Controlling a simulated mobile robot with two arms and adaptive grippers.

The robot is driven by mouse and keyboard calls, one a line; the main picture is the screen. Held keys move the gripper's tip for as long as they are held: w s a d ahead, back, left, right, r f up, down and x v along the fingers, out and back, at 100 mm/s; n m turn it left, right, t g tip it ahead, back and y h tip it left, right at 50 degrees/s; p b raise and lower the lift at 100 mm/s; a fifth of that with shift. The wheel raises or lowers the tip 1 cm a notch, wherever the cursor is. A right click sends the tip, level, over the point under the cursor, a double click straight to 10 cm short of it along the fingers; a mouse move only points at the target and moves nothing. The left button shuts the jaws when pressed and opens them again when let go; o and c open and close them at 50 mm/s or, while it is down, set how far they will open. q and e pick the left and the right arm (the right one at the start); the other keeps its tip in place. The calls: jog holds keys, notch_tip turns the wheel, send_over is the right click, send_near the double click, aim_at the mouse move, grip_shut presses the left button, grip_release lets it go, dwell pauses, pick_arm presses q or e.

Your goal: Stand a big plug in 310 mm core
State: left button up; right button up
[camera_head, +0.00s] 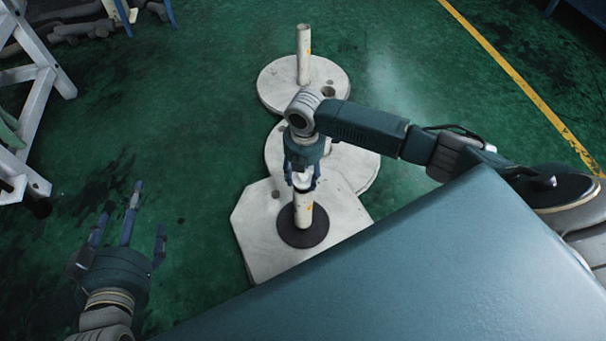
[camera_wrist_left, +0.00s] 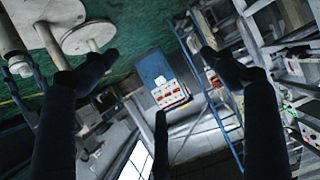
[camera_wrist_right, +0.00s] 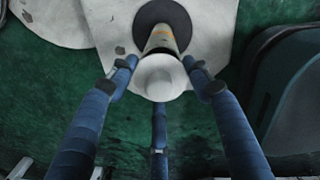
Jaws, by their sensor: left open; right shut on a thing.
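A white plug (camera_wrist_right: 160,78) with a round, wide head sits between the fingers of my right gripper (camera_wrist_right: 158,92) in the right wrist view. The gripper is shut on it. In the head view my right gripper (camera_head: 302,180) is directly above a pale upright core (camera_head: 303,212), and the plug (camera_head: 309,183) shows at the core's top. The plug's head hides the core's mouth, so I cannot tell how deep it sits. The core (camera_wrist_right: 163,40) stands on a dark round disc (camera_head: 303,236). My left gripper (camera_head: 130,215) is open and empty over the floor at lower left.
The dark disc lies on a grey angular plate (camera_head: 258,235). Behind it are a round plate (camera_head: 360,165) and another round plate (camera_head: 275,85) carrying a taller pale post (camera_head: 303,50). A white frame (camera_head: 40,90) stands at left. A large teal surface (camera_head: 430,270) fills the lower right.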

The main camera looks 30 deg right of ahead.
pick_arm(q)
jog(key=shift+w+r, duration=0.1)
jog(key=shift+a+f, duration=0.1)
jog(key=shift+f, duration=0.1)
jog(key=shift+s+a+f+g+y+p, duration=0.15)
jog(key=shift+s+a+f+g, duration=0.1)
jog(key=shift+s+f+g, duration=0.4)
jog(key=shift+s+a+f+g+y+p, duration=0.1)
jog(key=shift+s+a+f+g+p, duration=0.15)
jog(key=shift+s+f, duration=0.4)
jog(key=shift+s+a+f+g+y+p, duration=0.15)
jog(key=shift+s+f+g, duration=0.3)
jog(key=shift+f, duration=0.45)
jog(key=shift+w+d+r+t, duration=0.25)
jog(key=shift+w+r+t, duration=0.1)
jog(key=shift+w+r, duration=0.25)
pick_arm(e)
jog(key=shift+f, duration=0.65)
pick_arm(q)
jog(key=shift+w+r, duration=0.2)
jog(key=shift+r, duration=0.05)
pick_arm(e)
jog(key=shift+f, duration=0.25)
pick_arm(q)
jog(key=shift+d+r+t+b, duration=0.1)
jog(key=shift+r+t+b, duration=0.05)
jog(key=shift+t+b, duration=0.15)
pick_arm(e)
jog(key=shift+f, duration=0.1)
